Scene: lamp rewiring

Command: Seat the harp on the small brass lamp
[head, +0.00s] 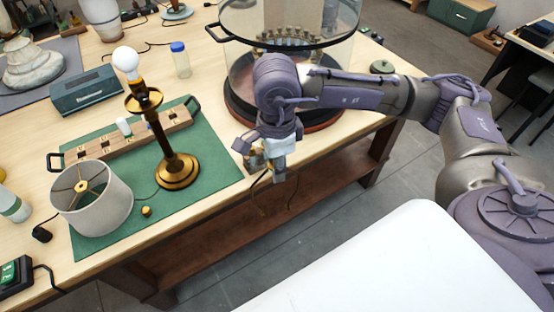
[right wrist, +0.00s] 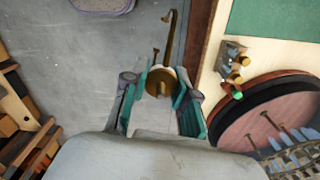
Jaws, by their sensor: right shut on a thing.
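The small brass lamp (head: 177,170) stands on the green mat, with a dark stem, a brass socket and a bare white bulb (head: 126,62) on top. My right gripper (head: 272,165) is at the table's front edge, to the right of the lamp and apart from it. In the right wrist view it is shut on a brass piece (right wrist: 161,82) with a round disc and a thin hooked rod, seemingly the harp. Its full shape is hidden by the fingers and angle. Thin dark curves hang below the gripper in the head view. My left gripper is out of view.
A lampshade (head: 92,205) and a small brass knob (head: 146,211) are on the green mat (head: 215,165). A wooden strip (head: 85,150) lies behind the lamp. A glass case (head: 285,60) stands close behind my right arm. Small brass fittings (right wrist: 235,62) sit near the gripper.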

